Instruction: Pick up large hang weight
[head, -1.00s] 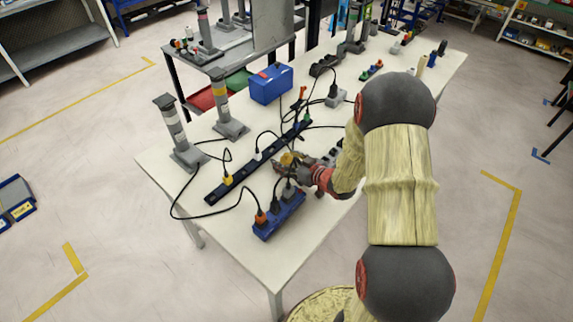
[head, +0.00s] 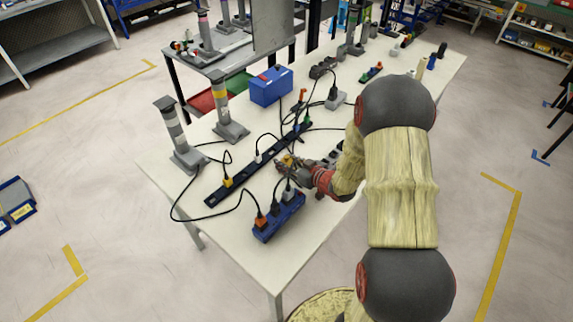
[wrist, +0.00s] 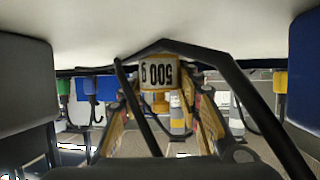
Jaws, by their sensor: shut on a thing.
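The hang weight (wrist: 158,73) is a yellow piece with a pale label reading "500 g", upside down in the wrist view. It sits between the two fingers of my gripper (wrist: 160,103), which is shut on it. In the head view my gripper (head: 286,163) is low over the white table, between the long dark power strip and the short blue one. Only a small yellow part of the weight (head: 287,160) shows there. I cannot tell whether the weight still touches the table.
The long power strip (head: 238,184) and blue power strip (head: 279,216) lie close by, with black cables around my gripper. Grey posts (head: 228,108) and a blue box (head: 271,86) stand farther back.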

